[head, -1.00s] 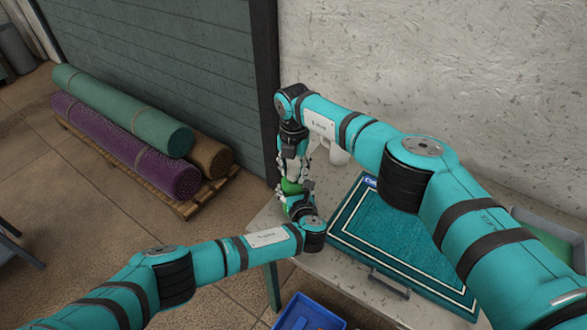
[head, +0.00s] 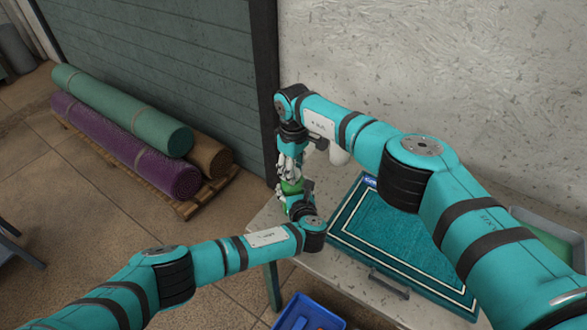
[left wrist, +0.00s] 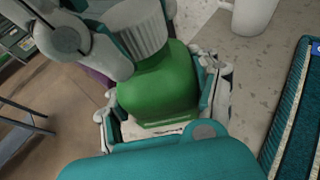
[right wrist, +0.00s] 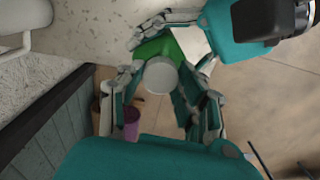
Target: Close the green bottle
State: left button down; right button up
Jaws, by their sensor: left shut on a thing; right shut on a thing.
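The green bottle (head: 291,187) is mostly hidden between my two grippers in the head view. In the left wrist view the bottle (left wrist: 165,85) sits between the fingers of my left gripper (left wrist: 163,98), which is shut on its body. A ribbed white cap (left wrist: 138,28) is at the bottle's top, against its shoulder. My right gripper (head: 290,168) comes down from above and is shut on the cap. In the right wrist view the round cap (right wrist: 160,75) is between its fingers. The thread is hidden, so I cannot tell how tight the cap is.
The table (head: 265,218) holds a teal framed mat (head: 395,240) to the right and a white object (head: 339,156) behind the grippers. A blue crate (head: 308,314) is below the table's front. Rolled rugs (head: 130,145) lie on a pallet at left.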

jog(key=o, duration=0.7)
jog(key=shift+r, duration=2.25)
jog(key=shift+c, duration=0.4)
